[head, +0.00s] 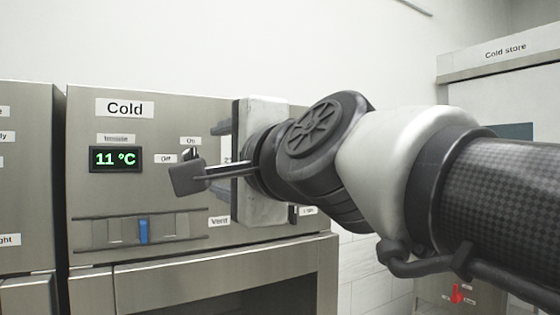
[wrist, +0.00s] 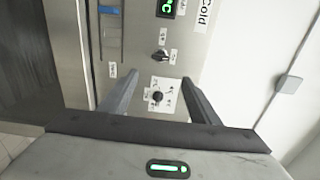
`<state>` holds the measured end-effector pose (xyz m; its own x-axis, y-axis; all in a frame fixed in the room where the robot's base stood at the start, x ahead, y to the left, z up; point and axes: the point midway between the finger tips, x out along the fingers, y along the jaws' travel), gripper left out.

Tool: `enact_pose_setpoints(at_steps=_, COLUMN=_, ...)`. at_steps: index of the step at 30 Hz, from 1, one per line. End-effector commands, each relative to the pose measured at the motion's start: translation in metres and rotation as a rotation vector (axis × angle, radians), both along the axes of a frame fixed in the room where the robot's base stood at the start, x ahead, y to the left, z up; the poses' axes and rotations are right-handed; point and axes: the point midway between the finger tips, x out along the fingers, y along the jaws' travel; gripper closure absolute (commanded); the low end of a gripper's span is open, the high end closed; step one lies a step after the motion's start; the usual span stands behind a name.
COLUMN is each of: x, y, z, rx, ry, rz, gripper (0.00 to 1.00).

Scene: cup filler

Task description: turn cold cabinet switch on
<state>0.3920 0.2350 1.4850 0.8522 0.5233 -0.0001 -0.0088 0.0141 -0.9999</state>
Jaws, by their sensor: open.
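The cold cabinet (head: 85,200) is a steel unit labelled "Cold", with a green display (head: 115,158) reading 11 °C. Its switch is a dark rotary knob with "Off" and "On" labels; in the head view the black piece on my wrist partly covers it. The wrist view shows the switch knob (wrist: 160,57) whole, just beyond my fingertips. My gripper (head: 222,160) is in front of the panel, right of the switch. In the wrist view my gripper (wrist: 158,79) is open and empty, its fingers spread around a second knob without visibly holding it.
That second dark knob (wrist: 157,97) sits on a white marked plate. A blue slider (head: 143,230) stands in a slot below the display, near a "Vent" label (head: 219,221). Another steel cabinet is at far left. A "Cold store" unit (head: 500,60) is at right.

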Motion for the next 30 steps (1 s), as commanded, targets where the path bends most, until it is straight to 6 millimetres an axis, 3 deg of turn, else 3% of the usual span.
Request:
enact_pose_setpoints(at_steps=7, x=-0.018, y=-0.012, z=0.0, rx=0.0, ry=0.0, rz=-0.001, gripper=0.44)
enact_pose_setpoints(at_steps=23, x=-0.018, y=-0.015, z=-0.007, rx=-0.031, ry=0.001, rz=-0.005, gripper=0.44)
enact_pose_setpoints(at_steps=26, x=-0.014, y=-0.027, z=-0.038, rx=-0.167, ry=0.009, rz=-0.014, gripper=0.44)
enact_pose_setpoints(at_steps=29, x=-0.011, y=-0.051, z=-0.093, rx=-0.409, ry=0.035, rz=-0.018, gripper=0.44)
enact_pose_setpoints(at_steps=30, x=-0.013, y=-0.064, z=-0.12, rx=-0.524, ry=0.052, rz=-0.011, gripper=0.44)
